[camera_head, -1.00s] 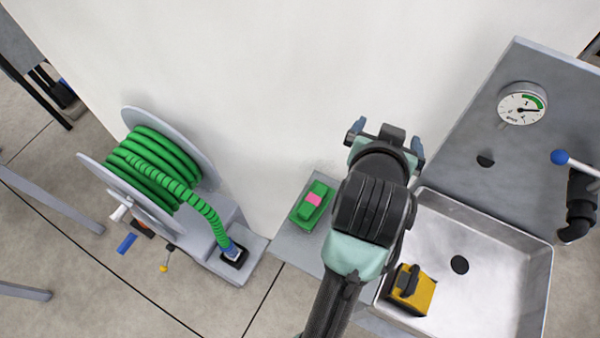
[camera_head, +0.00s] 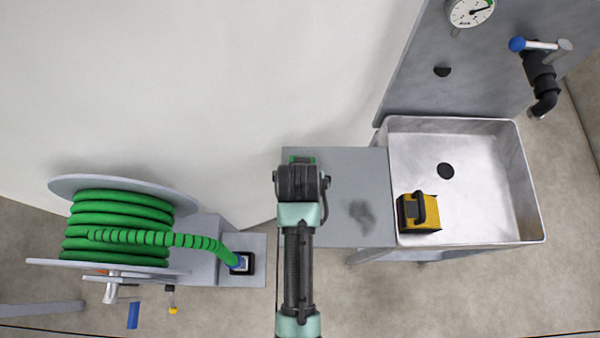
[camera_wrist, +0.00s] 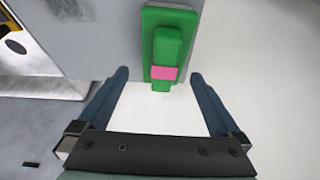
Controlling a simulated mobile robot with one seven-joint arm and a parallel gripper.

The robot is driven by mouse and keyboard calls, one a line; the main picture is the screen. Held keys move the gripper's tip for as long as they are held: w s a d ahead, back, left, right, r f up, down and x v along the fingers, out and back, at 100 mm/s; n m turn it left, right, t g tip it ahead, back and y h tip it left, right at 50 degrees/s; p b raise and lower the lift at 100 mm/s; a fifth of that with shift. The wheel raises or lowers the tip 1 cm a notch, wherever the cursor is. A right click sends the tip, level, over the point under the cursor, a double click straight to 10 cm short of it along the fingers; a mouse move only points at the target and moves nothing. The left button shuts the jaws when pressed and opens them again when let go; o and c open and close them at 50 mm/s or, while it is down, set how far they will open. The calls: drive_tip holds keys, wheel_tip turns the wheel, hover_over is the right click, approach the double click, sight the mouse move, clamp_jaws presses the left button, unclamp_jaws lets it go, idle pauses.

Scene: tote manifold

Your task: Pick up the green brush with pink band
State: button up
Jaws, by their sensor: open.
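The green brush with a pink band (camera_wrist: 166,45) lies on the grey side shelf, seen at the top middle of the wrist view. Its pink band sits across the handle. In the head view only a green edge of the brush (camera_head: 301,159) shows past my arm, which hides the rest. My gripper (camera_wrist: 160,80) is open and empty. In the wrist view its two blue fingers stand apart, one on each side of the line to the brush, with the brush beyond the left-to-right middle. I see no finger touching it. The fingers are hidden in the head view.
The grey shelf (camera_head: 360,175) joins a metal sink (camera_head: 470,200) holding a yellow-and-black brush-like block (camera_head: 419,214). A green hose reel (camera_head: 120,228) stands left. A blue-handled tap (camera_head: 540,45) and gauge (camera_head: 470,11) are above the sink. A white wall (camera_head: 200,90) is close behind.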

drive_tip(key=shift+a+x, duration=0.15)
drive_tip(key=shift+x, duration=1.5)
drive_tip(key=shift+a+x, duration=0.1)
drive_tip(key=shift+x, duration=1.55)
drive_tip(key=shift+s, duration=0.1)
drive_tip(key=shift+c, duration=0.3)
drive_tip(key=c, duration=1.2)
wheel_tip(320, 180, up, 10)
drive_tip(key=shift+r, duration=0.1)
drive_tip(key=o, duration=0.9)
drive_tip(key=c, duration=0.7)
drive_tip(key=shift+o, duration=0.2)
drive_tip(key=shift+p, duration=0.45)
